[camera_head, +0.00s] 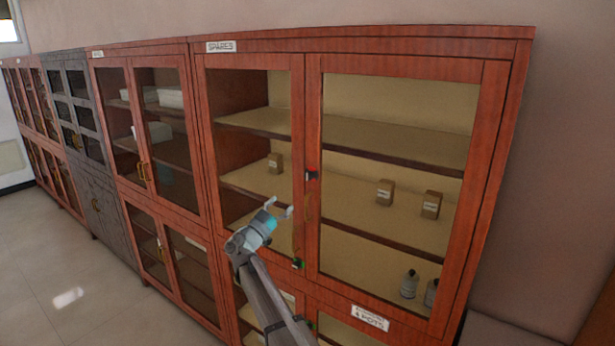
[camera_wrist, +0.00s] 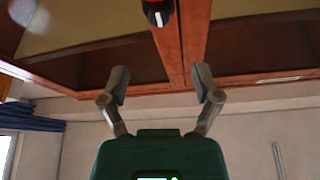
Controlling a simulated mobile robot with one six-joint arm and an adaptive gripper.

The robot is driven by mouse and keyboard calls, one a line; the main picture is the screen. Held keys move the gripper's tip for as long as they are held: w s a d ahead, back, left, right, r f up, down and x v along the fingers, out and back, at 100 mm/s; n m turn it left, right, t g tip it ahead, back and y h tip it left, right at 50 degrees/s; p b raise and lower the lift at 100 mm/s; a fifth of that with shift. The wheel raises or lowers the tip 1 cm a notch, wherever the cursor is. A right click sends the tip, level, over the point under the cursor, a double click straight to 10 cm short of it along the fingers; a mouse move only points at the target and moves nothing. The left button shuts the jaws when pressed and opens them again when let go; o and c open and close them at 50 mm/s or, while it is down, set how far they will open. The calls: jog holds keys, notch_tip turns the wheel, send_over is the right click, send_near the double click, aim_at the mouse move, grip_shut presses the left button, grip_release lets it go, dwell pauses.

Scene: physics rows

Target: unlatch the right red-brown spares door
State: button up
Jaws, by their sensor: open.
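The red-brown spares cabinet (camera_head: 370,45) has two upper glass doors under a "SPARES" label (camera_head: 221,47). The right spares door (camera_head: 495,110) looks shut. A small black latch with a red mark (camera_head: 311,175) sits at its inner edge, near the meeting stiles. It seems to be the black and red knob (camera_wrist: 157,12) at the top of the wrist view. My gripper (camera_head: 279,207) is open and empty in front of the left door, left of and below this latch. In the wrist view my gripper (camera_wrist: 161,80) has its fingers apart, clear of the knob.
A second black piece with a green mark (camera_head: 297,263) sits lower on the meeting stiles. Small boxes (camera_head: 385,192) and bottles (camera_head: 409,284) stand on shelves behind the right door's glass. More cabinets (camera_head: 150,120) run to the left. The floor (camera_head: 60,270) at left is clear.

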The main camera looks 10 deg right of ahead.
aim_at(307, 177)
jog(key=shift+d+r, duration=0.1)
jog(key=shift+d, duration=0.05)
jog(key=p+x, duration=0.5)
jog(key=x, duration=0.8)
jog(key=shift+w+d+r, duration=0.1)
jog(key=shift+w+d, duration=0.1)
jog(key=shift+w, duration=0.05)
grip_shut()
